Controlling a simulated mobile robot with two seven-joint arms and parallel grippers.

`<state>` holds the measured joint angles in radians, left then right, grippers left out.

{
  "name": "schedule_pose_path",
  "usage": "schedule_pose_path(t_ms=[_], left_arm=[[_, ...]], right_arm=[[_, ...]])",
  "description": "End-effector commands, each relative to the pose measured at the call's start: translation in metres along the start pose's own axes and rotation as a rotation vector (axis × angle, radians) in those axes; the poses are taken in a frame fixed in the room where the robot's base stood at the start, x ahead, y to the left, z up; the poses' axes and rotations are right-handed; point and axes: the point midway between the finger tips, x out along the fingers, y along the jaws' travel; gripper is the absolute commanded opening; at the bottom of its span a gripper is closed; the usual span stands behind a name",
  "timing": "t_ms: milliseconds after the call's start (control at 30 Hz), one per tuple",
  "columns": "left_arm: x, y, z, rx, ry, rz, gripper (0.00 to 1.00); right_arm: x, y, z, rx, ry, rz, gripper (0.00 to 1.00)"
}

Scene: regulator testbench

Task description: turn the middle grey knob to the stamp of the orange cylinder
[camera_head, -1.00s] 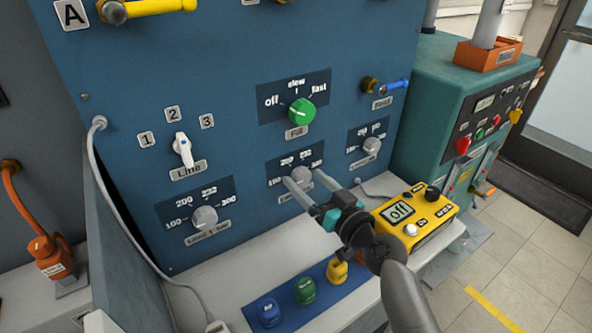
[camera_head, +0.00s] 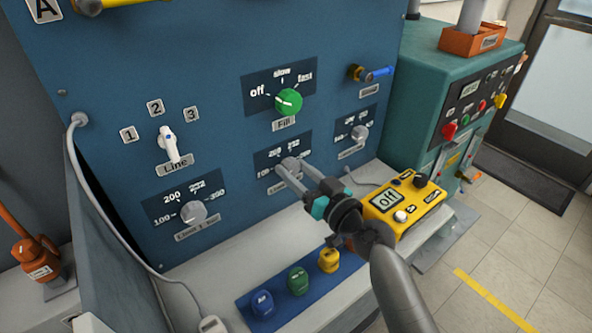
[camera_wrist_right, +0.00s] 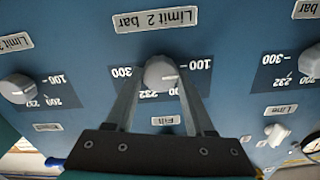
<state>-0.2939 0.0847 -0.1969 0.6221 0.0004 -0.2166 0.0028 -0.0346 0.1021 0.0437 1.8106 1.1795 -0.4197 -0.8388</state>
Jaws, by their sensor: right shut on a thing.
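The middle grey knob (camera_head: 291,163), above the plate "Limit 2 bar", is on the blue panel; its dial shows 100, 200, 232 and 300. It also shows in the right wrist view (camera_wrist_right: 160,72), where the panel appears upside down. My right gripper (camera_head: 289,170) is shut on this knob, with one finger on each side in the wrist view (camera_wrist_right: 160,80). I cannot tell for sure which mark the knob points at. An orange cylinder-like body (camera_head: 38,265) with a hose stands at the far left; its label is too small to read. My left gripper is not in view.
Two like grey knobs sit left (camera_head: 194,212) and right (camera_head: 360,133). A green knob (camera_head: 289,102) is above and a white lever (camera_head: 168,142) upper left. Below, a yellow box reading off (camera_head: 395,203) and several coloured caps are on the grey ledge (camera_head: 225,255).

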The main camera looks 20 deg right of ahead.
Motion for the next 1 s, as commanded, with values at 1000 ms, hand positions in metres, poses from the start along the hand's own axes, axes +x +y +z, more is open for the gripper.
schedule_pose_path(t_ms=[1000], left_arm=[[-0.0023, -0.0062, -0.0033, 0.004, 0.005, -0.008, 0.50]], right_arm=[[0.0003, 0.0018, -0.0011, 0.400, 0.002, 0.000, 0.00]])
